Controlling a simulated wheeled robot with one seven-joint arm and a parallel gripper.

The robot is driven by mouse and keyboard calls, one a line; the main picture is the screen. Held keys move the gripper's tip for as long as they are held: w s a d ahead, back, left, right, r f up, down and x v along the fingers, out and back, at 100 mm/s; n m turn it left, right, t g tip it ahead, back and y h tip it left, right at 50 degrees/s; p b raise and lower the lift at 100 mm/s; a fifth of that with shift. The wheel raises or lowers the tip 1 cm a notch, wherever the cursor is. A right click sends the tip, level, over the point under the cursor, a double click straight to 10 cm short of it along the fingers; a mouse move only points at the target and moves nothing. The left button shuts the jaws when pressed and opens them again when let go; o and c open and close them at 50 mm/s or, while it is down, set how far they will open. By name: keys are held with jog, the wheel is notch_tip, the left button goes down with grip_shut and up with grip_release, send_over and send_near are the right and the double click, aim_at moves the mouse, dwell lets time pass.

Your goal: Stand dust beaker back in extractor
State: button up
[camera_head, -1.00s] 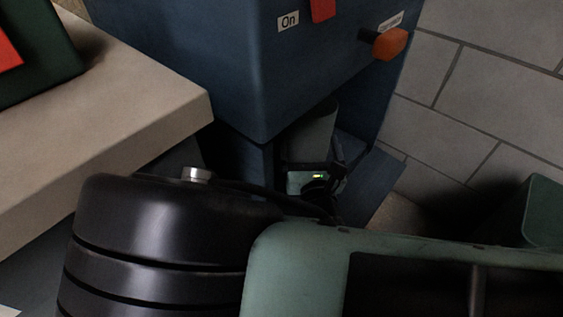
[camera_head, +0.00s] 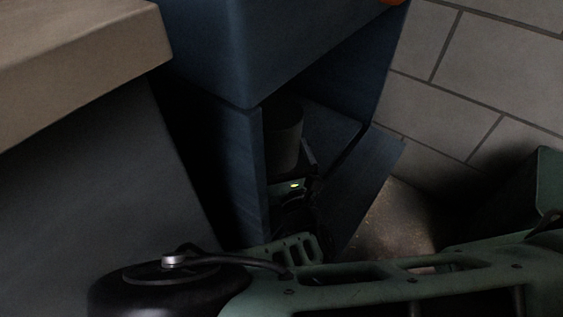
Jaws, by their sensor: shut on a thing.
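The dust beaker (camera_head: 281,138) is a dark grey cylinder. It stands roughly upright in the open lower bay of the blue extractor (camera_head: 240,45), under the overhanging upper body. The top of the beaker is in deep shadow. My gripper (camera_head: 306,158) is in the bay at the beaker's lower right side and is shut on it. A small green light shows on my wrist just below. The finger contact and the base of the beaker are mostly hidden by my dark wrist and the shade.
A lowered blue flap or panel (camera_head: 365,185) slopes out at the bay's right. A beige-topped bench (camera_head: 75,55) stands left. A green container (camera_head: 520,205) is at the right by the grey block wall (camera_head: 490,60). My arm fills the bottom foreground.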

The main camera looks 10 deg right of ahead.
jog(key=shift+f, duration=0.55)
jog(key=shift+f, duration=0.1)
jog(key=shift+f, duration=0.35)
jog(key=shift+f, duration=0.15)
jog(key=o, duration=1.7)
jog(key=shift+f, duration=0.15)
jog(key=shift+r, duration=0.3)
jog(key=p+v, duration=0.1)
jog(key=v, duration=0.3)
jog(key=r+p+v, duration=0.1)
jog(key=v, duration=0.1)
jog(key=shift+s+p, duration=0.1)
jog(key=shift+p, duration=0.2)
jog(key=shift+s+d+f, duration=0.1)
jog(key=shift+s+f, duration=0.2)
jog(key=shift+s, duration=0.35)
